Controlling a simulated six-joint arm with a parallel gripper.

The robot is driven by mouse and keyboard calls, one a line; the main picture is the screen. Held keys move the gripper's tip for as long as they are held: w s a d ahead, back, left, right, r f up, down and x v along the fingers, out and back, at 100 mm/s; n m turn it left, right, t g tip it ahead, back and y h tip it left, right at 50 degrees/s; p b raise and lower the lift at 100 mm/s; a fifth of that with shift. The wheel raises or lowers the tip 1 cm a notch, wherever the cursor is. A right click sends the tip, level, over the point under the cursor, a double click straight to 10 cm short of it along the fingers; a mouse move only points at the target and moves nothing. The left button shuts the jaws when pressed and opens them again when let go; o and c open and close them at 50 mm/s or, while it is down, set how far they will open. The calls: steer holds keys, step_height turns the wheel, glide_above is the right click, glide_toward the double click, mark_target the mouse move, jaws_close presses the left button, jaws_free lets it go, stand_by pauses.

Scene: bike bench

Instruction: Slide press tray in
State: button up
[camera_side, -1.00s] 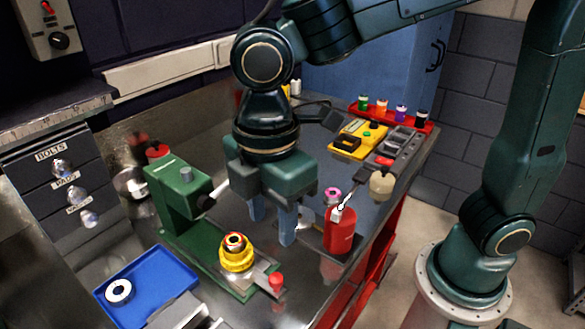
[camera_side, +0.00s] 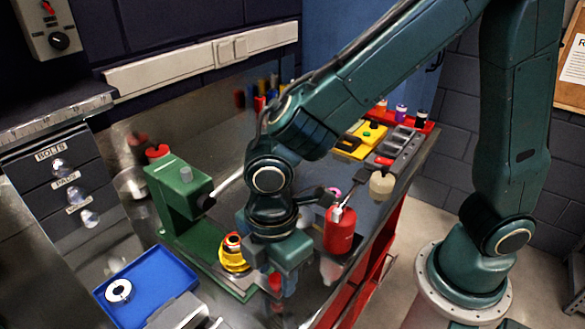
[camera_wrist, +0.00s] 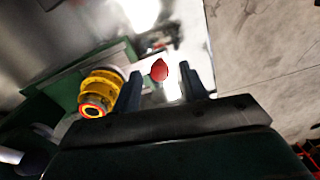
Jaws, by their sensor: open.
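The green press (camera_side: 180,185) stands left of my arm in the side view. A yellow part (camera_side: 231,260) with a red-orange top sits on its pale press tray, which is mostly hidden behind the part and my gripper. The yellow part also shows in the wrist view (camera_wrist: 100,92), left of the fingers. The tray's red knob (camera_wrist: 159,69) appears between my two fingers in the wrist view. My gripper (camera_wrist: 161,74) is open, with a gap on both sides of the knob. In the side view my gripper (camera_side: 275,276) points down at the tray's front end and partly covers the knob.
A blue tray (camera_side: 165,272) with a white ring (camera_side: 118,291) lies at the front left. A red bottle (camera_side: 339,230) stands close right of my gripper, near the bench edge. A yellow box (camera_side: 360,140) and grey organiser are farther back.

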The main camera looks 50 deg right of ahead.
mark_target(254, 275)
steer(key=shift+f, duration=0.1)
jaws_close()
steer(key=shift+w, duration=2.5)
jaws_free()
step_height(254, 275, up, 14)
